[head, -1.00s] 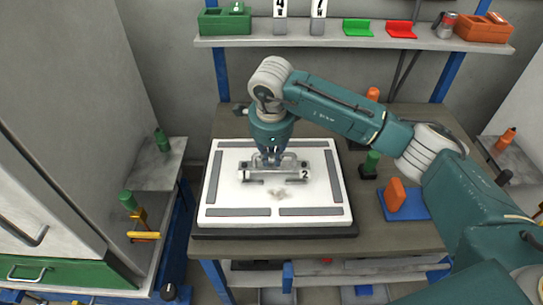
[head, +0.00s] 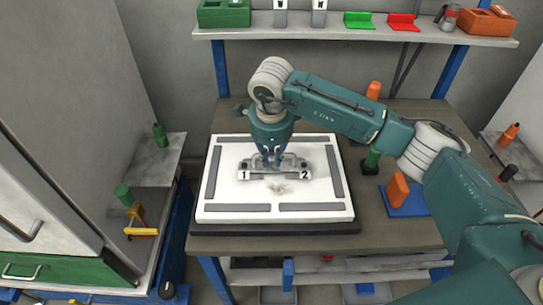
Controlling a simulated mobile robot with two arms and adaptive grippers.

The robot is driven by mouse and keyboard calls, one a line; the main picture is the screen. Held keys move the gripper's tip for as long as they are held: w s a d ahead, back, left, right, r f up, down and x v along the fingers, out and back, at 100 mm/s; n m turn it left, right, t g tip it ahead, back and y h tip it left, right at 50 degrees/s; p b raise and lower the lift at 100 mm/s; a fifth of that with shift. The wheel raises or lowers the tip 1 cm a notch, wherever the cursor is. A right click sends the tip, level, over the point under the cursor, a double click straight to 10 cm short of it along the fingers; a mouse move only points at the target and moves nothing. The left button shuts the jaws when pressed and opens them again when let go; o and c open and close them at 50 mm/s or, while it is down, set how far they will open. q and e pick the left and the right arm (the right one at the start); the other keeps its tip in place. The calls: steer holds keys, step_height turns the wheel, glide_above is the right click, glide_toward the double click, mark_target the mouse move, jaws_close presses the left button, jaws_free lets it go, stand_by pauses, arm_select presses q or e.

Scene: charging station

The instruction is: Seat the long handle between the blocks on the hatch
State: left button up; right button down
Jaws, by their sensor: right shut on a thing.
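The hatch (head: 212,208) is a white square panel with grey strips along its edges, lying on a dark base on the table. My right gripper (head: 272,163) points down over its middle, shut on the long handle (head: 290,161), a grey bar lying left to right. White labels, 1 at the left and 2 at the right, show at the bar's front. The handle is at or very close to the hatch surface; I cannot tell whether it touches. The blocks are not clearly distinguishable from the handle, and the gripper fingers hide its middle. My left gripper is out of view.
An orange block (head: 397,187) stands on a blue mat (head: 410,203) right of the hatch. A green-topped peg (head: 372,158) and an orange-topped one (head: 373,91) stand nearby. A shelf (head: 345,36) with bins spans the back. The table's front strip is clear.

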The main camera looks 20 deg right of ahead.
steer(key=shift+f+b, duration=0.3)
steer(key=shift+f, duration=0.05)
steer(key=c, duration=1.6)
jaws_free()
steer(key=shift+r, duration=0.15)
steer(key=shift+r, duration=0.35)
steer(key=r, duration=0.3)
steer(key=s+r, duration=0.1)
steer(key=r, duration=0.3)
steer(key=s+r, duration=0.1)
steer(key=r, duration=0.3)
steer(key=shift+s+a, duration=0.15)
steer(key=shift+a, duration=0.2)
steer(key=shift+f, duration=0.1)
